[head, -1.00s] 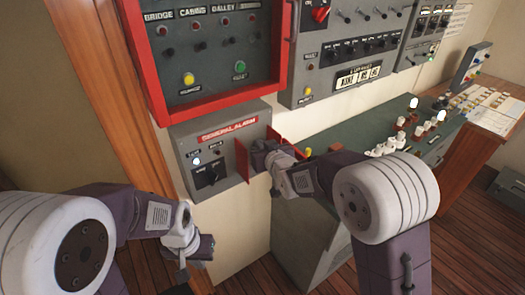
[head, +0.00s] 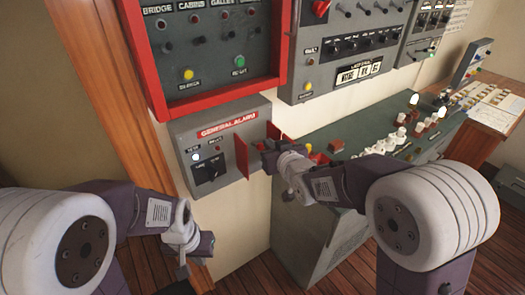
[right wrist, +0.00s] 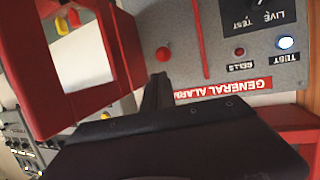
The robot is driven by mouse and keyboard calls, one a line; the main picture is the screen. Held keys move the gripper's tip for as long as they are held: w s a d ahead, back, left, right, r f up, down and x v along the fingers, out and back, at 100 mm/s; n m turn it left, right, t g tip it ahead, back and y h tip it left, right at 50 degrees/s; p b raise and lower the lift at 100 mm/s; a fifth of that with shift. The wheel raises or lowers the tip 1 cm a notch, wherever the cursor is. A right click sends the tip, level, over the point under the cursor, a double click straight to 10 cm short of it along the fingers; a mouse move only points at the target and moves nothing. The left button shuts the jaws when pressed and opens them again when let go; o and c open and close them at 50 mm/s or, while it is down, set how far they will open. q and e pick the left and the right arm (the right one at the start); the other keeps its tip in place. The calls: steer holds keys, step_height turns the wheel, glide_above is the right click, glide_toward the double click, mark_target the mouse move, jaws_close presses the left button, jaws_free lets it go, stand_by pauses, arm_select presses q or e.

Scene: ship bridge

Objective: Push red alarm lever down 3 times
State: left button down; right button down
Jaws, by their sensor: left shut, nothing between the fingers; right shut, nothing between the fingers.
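The grey general alarm box (head: 214,130) hangs on the wall below a red-framed panel. Two upright red guard plates (head: 242,158) stick out from its right part. In the right wrist view, which is upside down, the lever's round red knob (right wrist: 163,54) shows against the grey face between the guards. I cannot make it out in the head view. My right gripper (head: 268,147) is shut and empty, in front of the guards; its dark fingertips (right wrist: 157,90) appear just below the knob in the wrist picture, apart from it.
The red-framed panel (head: 279,60) overhangs the alarm box. A green console (head: 330,180) with knobs and buttons stands at the right, beneath my right forearm. A wooden post (head: 112,90) is at the left.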

steer(key=s, duration=0.1)
steer(key=s+d, duration=0.2)
steer(key=shift+s+d+r, duration=0.15)
steer(key=shift+d+r, duration=0.05)
steer(key=shift+r, duration=0.05)
stand_by(0.6)
